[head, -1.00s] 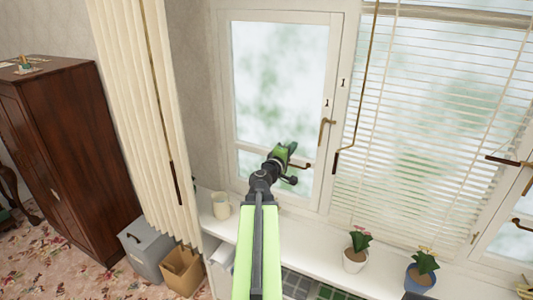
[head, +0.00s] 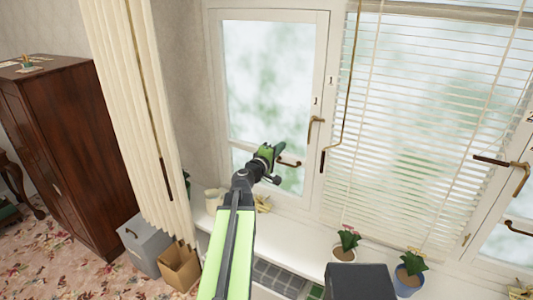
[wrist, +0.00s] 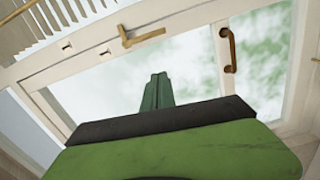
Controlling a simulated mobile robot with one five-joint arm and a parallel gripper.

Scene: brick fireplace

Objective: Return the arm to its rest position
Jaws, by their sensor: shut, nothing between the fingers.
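My arm reaches forward over the white window sill (head: 290,232) in the head view. My gripper (head: 279,150), green with a dark wrist, is in front of the lower part of the left window (head: 268,85), close to its lower brass handle (head: 290,162). In the wrist view my gripper's fingers (wrist: 156,90) are together with nothing between them, and the window pane lies behind them. The brass handles (wrist: 228,50) there look apart from the fingers. Whether the gripper touches the window in the head view, I cannot tell.
Potted plants (head: 346,242) stand on the sill to the right. A pale cup (head: 213,200) stands on the sill left of my arm. A cream vertical blind (head: 125,100) hangs at left. A grey bin (head: 146,245), a cardboard box (head: 178,268) and a dark wardrobe (head: 75,150) stand on the floor.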

